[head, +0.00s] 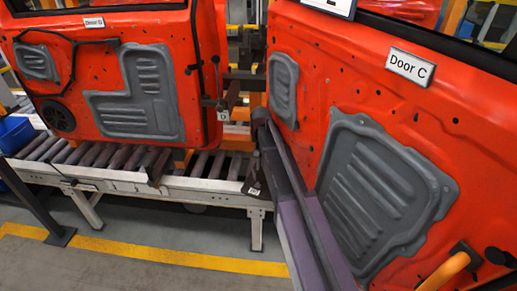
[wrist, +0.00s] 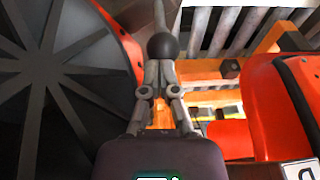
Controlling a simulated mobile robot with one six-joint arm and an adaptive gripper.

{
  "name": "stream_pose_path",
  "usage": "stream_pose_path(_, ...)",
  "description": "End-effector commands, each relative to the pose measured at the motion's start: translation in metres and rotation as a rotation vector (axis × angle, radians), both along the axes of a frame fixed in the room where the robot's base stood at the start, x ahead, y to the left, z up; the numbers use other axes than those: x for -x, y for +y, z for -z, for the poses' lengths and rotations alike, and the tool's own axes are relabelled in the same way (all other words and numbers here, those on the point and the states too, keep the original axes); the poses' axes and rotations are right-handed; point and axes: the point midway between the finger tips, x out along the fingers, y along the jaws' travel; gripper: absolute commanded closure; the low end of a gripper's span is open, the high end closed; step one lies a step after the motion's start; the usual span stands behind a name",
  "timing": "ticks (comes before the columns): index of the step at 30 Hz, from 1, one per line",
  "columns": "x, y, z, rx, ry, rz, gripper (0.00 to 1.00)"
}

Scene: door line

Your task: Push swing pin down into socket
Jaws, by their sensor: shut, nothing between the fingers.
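My gripper (wrist: 161,68) shows in the wrist view with its two fingers together and nothing between them. A black ball knob (wrist: 163,46) is just beyond the fingertips. I cannot tell whether they touch. The knob looks like the end of the swing pin, and a grey rod shows behind it. I cannot make out the socket. My fingers are not clear in the head view.
Door C (head: 310,60) fills the right, close beside my arm. A roller conveyor (head: 210,165) runs under the doors. In the wrist view a dark spoked disc (wrist: 50,80) is at left and a red panel (wrist: 285,100) at right. Grey floor (head: 160,275) is clear in front.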

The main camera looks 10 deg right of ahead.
Motion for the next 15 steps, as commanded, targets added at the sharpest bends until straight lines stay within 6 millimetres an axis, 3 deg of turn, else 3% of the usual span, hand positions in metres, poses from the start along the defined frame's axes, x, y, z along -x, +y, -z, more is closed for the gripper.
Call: stream_pose_path(15, -0.002, -0.006, -0.041, 0.000, -0.008, 0.000, 1.00)
